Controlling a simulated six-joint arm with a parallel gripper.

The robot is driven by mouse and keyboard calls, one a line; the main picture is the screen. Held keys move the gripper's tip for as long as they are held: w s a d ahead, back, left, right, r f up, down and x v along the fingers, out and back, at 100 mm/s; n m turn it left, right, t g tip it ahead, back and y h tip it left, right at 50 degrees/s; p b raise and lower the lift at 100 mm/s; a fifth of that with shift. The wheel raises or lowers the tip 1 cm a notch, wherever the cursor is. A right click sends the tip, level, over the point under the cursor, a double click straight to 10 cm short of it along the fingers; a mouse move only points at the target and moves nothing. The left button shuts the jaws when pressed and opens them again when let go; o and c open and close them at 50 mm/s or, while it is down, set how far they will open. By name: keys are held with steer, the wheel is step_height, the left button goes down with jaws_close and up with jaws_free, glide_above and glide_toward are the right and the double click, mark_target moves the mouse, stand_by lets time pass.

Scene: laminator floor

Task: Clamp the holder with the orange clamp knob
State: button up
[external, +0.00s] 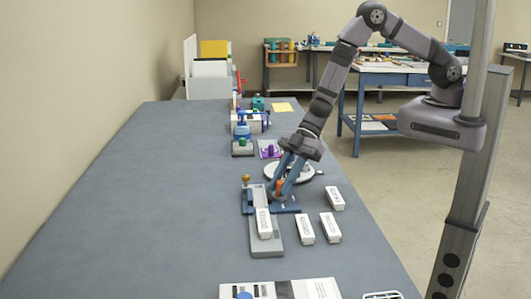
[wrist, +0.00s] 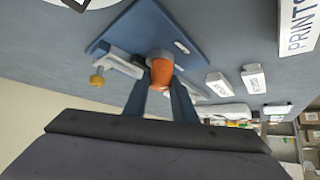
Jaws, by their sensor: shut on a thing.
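The orange clamp knob (external: 280,186) stands on the blue base plate of a fixture (external: 287,209) on the bench. My gripper (external: 279,190) reaches down over it, with its blue fingers on either side of the knob and shut on it. In the wrist view the rounded orange knob (wrist: 161,72) sits between the finger ends, above the blue plate (wrist: 128,30). A grey holder (external: 267,245) extends toward the front with a white labelled block (external: 264,222) on it. A brass knob (external: 245,178) stands at the fixture's left; it also shows in the wrist view (wrist: 97,80).
Several white labelled blocks stand to the right, including one close by (external: 305,229) and one farther back (external: 335,197). A round white dish (external: 307,172) is just behind my gripper. A white panel (external: 280,291) lies at the front. The bench's left side is clear.

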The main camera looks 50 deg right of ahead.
steer(key=shift+n+g+p, duration=0.3)
steer(key=shift+p, duration=0.05)
steer(key=o, duration=1)
steer(key=b+v, duration=0.1)
steer(key=v, duration=0.6)
steer(key=shift+d+r, duration=0.15)
